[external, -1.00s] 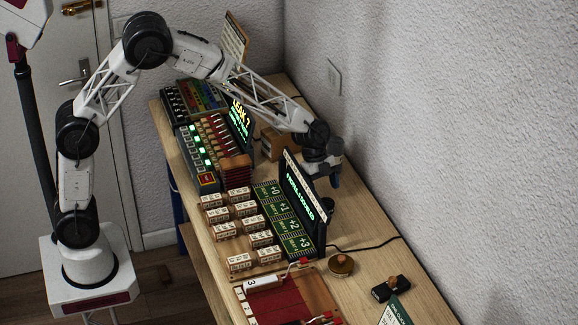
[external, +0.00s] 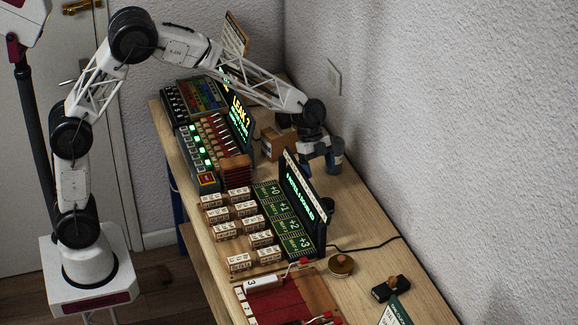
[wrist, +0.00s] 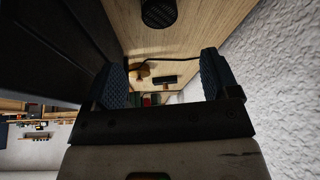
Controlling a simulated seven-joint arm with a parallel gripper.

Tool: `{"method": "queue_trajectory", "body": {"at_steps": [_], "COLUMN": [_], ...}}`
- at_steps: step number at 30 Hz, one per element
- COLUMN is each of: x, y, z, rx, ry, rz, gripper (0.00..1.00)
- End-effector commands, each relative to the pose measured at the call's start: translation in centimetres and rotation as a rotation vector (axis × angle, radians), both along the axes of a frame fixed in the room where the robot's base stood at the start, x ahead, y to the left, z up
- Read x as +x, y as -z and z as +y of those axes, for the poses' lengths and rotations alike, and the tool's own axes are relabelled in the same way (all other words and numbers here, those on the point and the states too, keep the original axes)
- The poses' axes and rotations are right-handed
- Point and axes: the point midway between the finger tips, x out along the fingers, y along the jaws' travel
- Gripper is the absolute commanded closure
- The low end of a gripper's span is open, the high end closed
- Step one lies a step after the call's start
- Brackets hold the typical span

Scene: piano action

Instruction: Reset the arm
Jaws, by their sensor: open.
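My gripper (external: 318,170) hangs above the bench behind the standing display panel, near the wall. In the wrist view its two blue fingertips (wrist: 160,80) are wide apart with nothing between them. My arm arches from its base at the left over the bench to this spot. Beyond the fingers the wrist view shows the wooden bench top, a dark cable and a round dark ribbed item (wrist: 159,12).
The display panel (external: 304,204) stands close to my gripper. A cardboard-coloured box (external: 272,143) is left of it. Several stamped blocks (external: 241,225), a red keyed board (external: 285,300), a brass disc (external: 341,265) and a black block (external: 390,288) lie on the bench. The wall is right.

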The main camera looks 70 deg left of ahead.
Motion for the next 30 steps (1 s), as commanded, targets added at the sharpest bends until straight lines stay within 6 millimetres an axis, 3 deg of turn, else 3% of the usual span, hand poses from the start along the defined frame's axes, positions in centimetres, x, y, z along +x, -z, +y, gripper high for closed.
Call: {"method": "queue_trajectory", "body": {"at_steps": [13, 17, 20, 30], "x": [0.0, 0.0, 0.0, -5.9], "y": [-0.5, -2.0, -4.2, -8.2], "z": [0.1, 0.4, 0.8, 1.8], "rx": [0.001, 0.008, 0.015, 0.036], "ry": [-0.006, -0.03, -0.06, -0.2], "rz": [-0.007, -0.027, -0.056, 0.001], "gripper": [0.19, 0.19, 0.19, 0.19]}}
